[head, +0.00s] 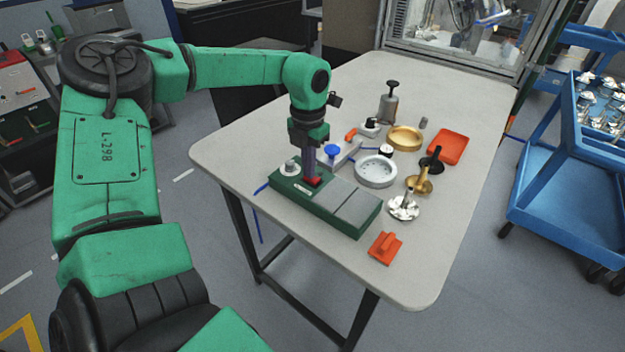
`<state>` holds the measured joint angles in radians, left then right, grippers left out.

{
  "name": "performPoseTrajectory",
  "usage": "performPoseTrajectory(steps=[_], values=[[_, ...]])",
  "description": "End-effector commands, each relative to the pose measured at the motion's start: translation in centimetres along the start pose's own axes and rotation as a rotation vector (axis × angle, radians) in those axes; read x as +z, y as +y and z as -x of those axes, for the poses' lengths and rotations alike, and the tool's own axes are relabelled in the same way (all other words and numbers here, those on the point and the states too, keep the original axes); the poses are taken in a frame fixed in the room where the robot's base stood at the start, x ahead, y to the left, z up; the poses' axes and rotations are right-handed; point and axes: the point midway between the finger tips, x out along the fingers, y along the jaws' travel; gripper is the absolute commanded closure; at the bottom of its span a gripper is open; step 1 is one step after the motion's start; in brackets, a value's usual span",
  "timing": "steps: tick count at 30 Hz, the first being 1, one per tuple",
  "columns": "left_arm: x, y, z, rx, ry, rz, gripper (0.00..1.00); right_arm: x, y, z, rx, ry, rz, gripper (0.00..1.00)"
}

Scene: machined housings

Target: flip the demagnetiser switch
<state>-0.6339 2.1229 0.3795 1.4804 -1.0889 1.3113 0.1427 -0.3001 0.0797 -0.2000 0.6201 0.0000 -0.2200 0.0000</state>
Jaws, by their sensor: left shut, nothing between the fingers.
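The demagnetiser (338,207) is a green box with grey top plates, lying near the front left edge of the table. A red switch (314,182) shows on its top, beside a pale round knob (290,168). My left gripper (311,176) points straight down with its fingers shut and empty, right at the red switch. The fingers partly hide the switch, so I cannot tell which way it is set or whether they touch it. My right gripper is not in view.
Behind the box stand a grey ring-shaped housing (376,171), a brass dish (405,138), a red tray (447,147) and several small metal parts. An orange block (385,247) lies to its right. The table's (440,270) front right corner is clear. A blue cart (560,185) stands right.

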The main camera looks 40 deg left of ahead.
Motion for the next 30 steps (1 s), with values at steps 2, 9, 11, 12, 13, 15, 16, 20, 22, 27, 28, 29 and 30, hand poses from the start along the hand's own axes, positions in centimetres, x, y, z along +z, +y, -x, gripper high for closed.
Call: performPoseTrajectory(steps=[2, 9, 11, 12, 13, 15, 16, 20, 22, 27, 28, 29, 30], values=[[0.0, 0.0, 0.0, 0.000, 0.000, 0.000, 1.00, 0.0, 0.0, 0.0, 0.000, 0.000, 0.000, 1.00], [0.0, 0.0, 2.0, 0.001, -0.001, 0.000, 1.00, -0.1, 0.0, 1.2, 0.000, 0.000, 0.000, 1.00], [0.0, 0.0, 2.6, 0.002, 0.000, 0.000, 1.00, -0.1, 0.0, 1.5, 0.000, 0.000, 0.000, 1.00], [0.0, 0.0, 3.0, 0.002, 0.000, 0.000, 1.00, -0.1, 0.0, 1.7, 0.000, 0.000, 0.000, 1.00], [0.0, 0.0, 3.3, 0.002, -0.001, 0.000, 1.00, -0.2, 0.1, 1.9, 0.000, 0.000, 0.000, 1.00], [0.0, 0.0, 4.0, 0.001, -0.001, 0.000, 1.00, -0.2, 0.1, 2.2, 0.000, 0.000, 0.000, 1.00], [0.0, 0.0, 4.3, 0.001, -0.001, 0.000, 1.00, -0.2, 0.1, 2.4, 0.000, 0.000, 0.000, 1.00], [0.0, 0.0, 5.6, 0.000, -0.002, -0.001, 1.00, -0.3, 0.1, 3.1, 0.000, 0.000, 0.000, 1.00], [0.0, 0.0, 6.3, 0.001, -0.001, -0.001, 1.00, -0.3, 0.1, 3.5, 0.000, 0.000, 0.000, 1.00], [0.0, 0.0, 7.1, 0.001, 0.001, 0.000, 1.00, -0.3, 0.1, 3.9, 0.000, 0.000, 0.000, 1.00], [0.0, 0.0, 7.1, 0.001, 0.001, 0.000, 1.00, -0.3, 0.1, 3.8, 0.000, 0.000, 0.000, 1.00], [0.0, 0.0, 7.0, 0.001, 0.001, 0.000, 1.00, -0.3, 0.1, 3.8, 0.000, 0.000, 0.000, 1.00], [0.0, 0.0, 7.0, 0.001, 0.001, 0.000, 1.00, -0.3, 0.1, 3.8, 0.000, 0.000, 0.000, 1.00]])
